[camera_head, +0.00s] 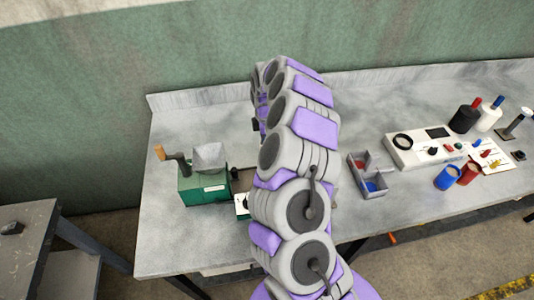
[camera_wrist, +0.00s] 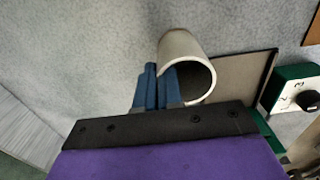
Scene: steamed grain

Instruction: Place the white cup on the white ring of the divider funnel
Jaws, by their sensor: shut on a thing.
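In the wrist view, my gripper (camera_wrist: 160,72) has its two blue fingers close together on the wall of the white cup (camera_wrist: 182,45). The cup is tilted, with its round open mouth facing the lower right of the picture. Both fingertips are at the cup's left side, and part of its rim is behind them. In the head view my arm hides the gripper and the cup. I cannot make out the divider funnel or its white ring in either view.
A green machine with a grey hopper (camera_head: 209,157) and crank stands left on the grey table (camera_head: 165,245). A green box with a dial (camera_wrist: 292,92) is beside a dark-edged plate (camera_wrist: 245,75). A grey divided tray (camera_head: 376,190) and white panel (camera_head: 400,157) stand right of my arm.

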